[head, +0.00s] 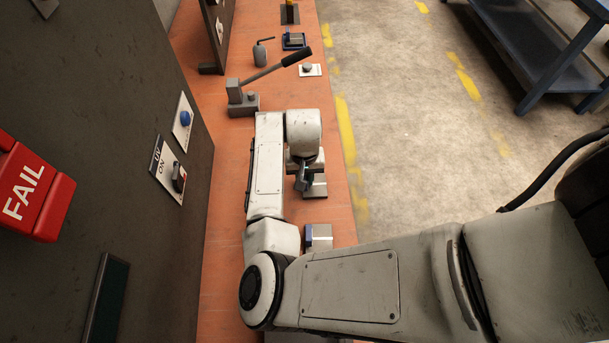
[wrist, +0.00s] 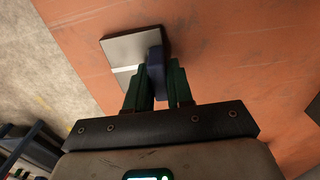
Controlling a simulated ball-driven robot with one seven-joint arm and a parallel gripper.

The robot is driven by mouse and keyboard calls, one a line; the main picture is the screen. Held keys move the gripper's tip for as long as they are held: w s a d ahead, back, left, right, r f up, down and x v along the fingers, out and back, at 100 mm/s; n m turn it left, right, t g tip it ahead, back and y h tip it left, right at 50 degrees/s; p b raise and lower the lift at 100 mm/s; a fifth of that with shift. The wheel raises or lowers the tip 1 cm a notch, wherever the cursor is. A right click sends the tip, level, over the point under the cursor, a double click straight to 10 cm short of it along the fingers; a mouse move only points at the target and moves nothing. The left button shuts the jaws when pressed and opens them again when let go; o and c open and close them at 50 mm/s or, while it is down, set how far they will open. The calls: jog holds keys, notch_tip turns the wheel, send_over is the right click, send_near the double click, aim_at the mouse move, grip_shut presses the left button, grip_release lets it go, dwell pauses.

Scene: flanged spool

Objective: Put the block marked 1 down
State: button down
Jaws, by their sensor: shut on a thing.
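My gripper (wrist: 158,98) is shut on a dark blue upright part (wrist: 155,63) between its two green fingers in the wrist view. I take this to be the block marked 1, but no number shows. A grey metal piece (wrist: 125,47) with a step lies right by it over the orange surface; I cannot tell whether they are joined or how high the held part is. In the head view my gripper (head: 302,184) points down near the bench's right edge, beside a grey piece (head: 316,187); the held part is mostly hidden there.
Another grey block with a blue side (head: 318,236) sits on the orange bench (head: 225,200) closer to me, beside my arm. A lever device (head: 243,98) stands farther along. A dark panel with switches (head: 150,90) rises on the left; the floor lies right.

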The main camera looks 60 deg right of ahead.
jog(key=c, duration=1)
grip_release()
notch_tip(320, 180, up, 12)
jog(key=s+d+r+n+t+h, duration=0.25)
jog(key=d+r+h, duration=0.25)
jog(key=d, duration=0.5)
jog(key=s+a+f+n+y, duration=0.1)
jog(key=s+a+f+n, duration=0.1)
jog(key=s+a+f, duration=0.2)
jog(key=s+a+f+n+g+y, duration=0.1)
jog(key=s+a+f+n+y, duration=0.1)
jog(key=a, duration=0.7)
jog(key=s+a+f+n+y, duration=0.1)
jog(key=s+a+f+n, duration=0.2)
jog(key=s+a+f, duration=0.2)
jog(key=s+a, duration=0.2)
jog(key=shift+s+f+y, duration=0.35)
jog(key=shift+f+y, duration=0.05)
jog(key=shift+g, duration=0.25)
